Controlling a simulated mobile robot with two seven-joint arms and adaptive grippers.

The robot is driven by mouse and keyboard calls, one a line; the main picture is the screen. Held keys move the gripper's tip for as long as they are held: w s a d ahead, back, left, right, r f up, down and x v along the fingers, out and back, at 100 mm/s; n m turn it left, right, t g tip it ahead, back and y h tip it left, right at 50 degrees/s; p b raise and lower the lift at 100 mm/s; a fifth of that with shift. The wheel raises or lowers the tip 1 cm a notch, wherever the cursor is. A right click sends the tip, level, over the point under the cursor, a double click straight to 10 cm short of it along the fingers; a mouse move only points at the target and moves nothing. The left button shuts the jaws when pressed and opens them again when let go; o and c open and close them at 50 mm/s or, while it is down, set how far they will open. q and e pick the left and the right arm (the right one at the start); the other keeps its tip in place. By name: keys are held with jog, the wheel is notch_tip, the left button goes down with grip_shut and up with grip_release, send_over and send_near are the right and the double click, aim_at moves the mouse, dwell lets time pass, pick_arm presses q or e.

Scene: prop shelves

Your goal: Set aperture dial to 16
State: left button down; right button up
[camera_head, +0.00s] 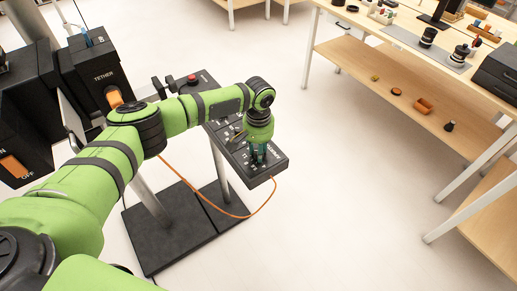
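A black control panel (225,137) stands on a grey post at the picture's centre, with white markings on its top. My green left arm reaches over it from the left. My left gripper (258,160) points down at the panel's near right end, among white markings. The aperture dial cannot be made out; the gripper covers that part of the panel. The fingers are small and dark, and whether they touch or grip anything there cannot be told. My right gripper is out of view.
A red button (192,79) sits at the panel's far end. A black box marked TETHER (98,72) with an orange lever stands left. An orange cable (222,211) loops below the panel. Wooden shelves (390,86) with small props stand right; the floor between is clear.

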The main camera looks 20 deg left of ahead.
pick_arm(q)
jog(key=shift+s+f+m, duration=0.1)
jog(key=shift+m, duration=0.2)
jog(key=shift+m+p, duration=0.45)
jog(key=shift+m, duration=0.45)
jog(key=m, duration=0.3)
jog(key=shift+p, duration=0.3)
jog(key=shift+m, duration=1.2)
jog(key=shift+a+f, duration=0.1)
jog(key=c, duration=0.9)
grip_release()
jog(key=shift+r, duration=0.2)
